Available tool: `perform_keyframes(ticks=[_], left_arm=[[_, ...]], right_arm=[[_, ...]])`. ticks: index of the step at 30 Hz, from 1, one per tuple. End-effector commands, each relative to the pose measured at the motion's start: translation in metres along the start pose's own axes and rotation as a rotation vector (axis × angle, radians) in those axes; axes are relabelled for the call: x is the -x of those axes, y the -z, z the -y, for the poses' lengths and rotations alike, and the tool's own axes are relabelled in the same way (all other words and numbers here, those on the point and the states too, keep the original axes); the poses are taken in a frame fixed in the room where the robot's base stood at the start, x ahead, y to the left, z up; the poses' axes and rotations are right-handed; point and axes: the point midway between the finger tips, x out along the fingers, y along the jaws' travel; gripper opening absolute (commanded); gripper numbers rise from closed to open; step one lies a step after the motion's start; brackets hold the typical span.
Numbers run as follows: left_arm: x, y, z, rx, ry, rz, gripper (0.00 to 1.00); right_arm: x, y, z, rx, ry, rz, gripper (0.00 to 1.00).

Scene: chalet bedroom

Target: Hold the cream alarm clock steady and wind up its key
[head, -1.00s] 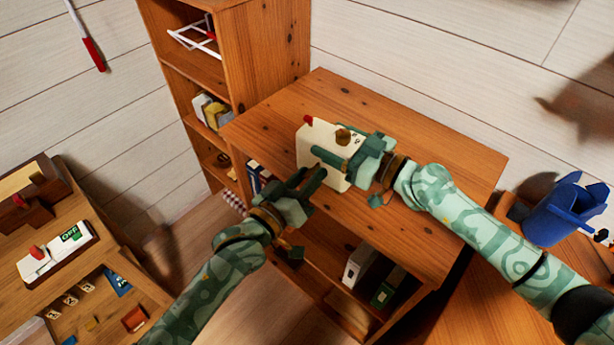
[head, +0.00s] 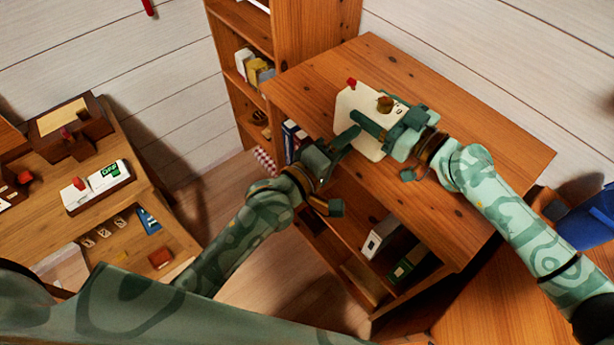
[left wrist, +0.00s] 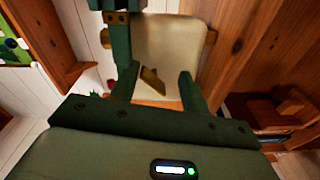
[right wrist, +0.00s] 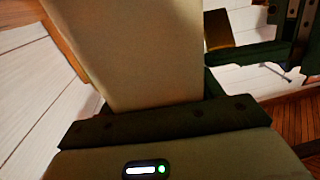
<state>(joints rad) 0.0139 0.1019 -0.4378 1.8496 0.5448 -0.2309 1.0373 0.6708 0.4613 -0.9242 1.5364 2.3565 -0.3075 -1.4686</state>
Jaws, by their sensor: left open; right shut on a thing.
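The cream alarm clock (head: 349,103) is at the left part of the wooden desk top, with a red button (head: 351,83) and a brown knob (head: 385,103) on it. My right gripper (head: 378,122) is shut on the clock's body, which fills much of the right wrist view (right wrist: 130,50). My left gripper (head: 347,139) is open beside the clock's near face. In the left wrist view, the brass key (left wrist: 152,82) shows between the left gripper's open fingers (left wrist: 157,80). I cannot tell whether they touch it. In the head view the key is hidden by my left gripper.
A tall bookshelf (head: 315,45) stands behind the desk (head: 450,145) on its left. At the left is another table (head: 110,215) with a white switch box (head: 98,188). A blue bin (head: 590,220) is at the right. The desk's back right part is clear.

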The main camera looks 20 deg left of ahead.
Motion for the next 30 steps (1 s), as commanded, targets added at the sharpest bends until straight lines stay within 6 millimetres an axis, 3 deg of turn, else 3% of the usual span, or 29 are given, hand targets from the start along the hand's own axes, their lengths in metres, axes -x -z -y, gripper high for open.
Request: perform_keyframes(ticks=[1, 18, 30], left_arm=[[-0.002, 0.007, -0.01, 0.149, -0.027, -0.014, 0.58], [0.0, 0.004, -0.004, 1.764, -0.017, 0.004, 0.58], [0.1, 0.002, -0.001, 1.744, -0.008, 0.003, 0.58]], right_arm=[[0.004, -0.009, 0.0, 0.006, -0.002, 0.019, 0.29], [0.003, -0.008, -0.001, 0.001, -0.003, 0.015, 0.29], [0.002, -0.006, -0.001, 0.0, -0.003, 0.012, 0.29]])
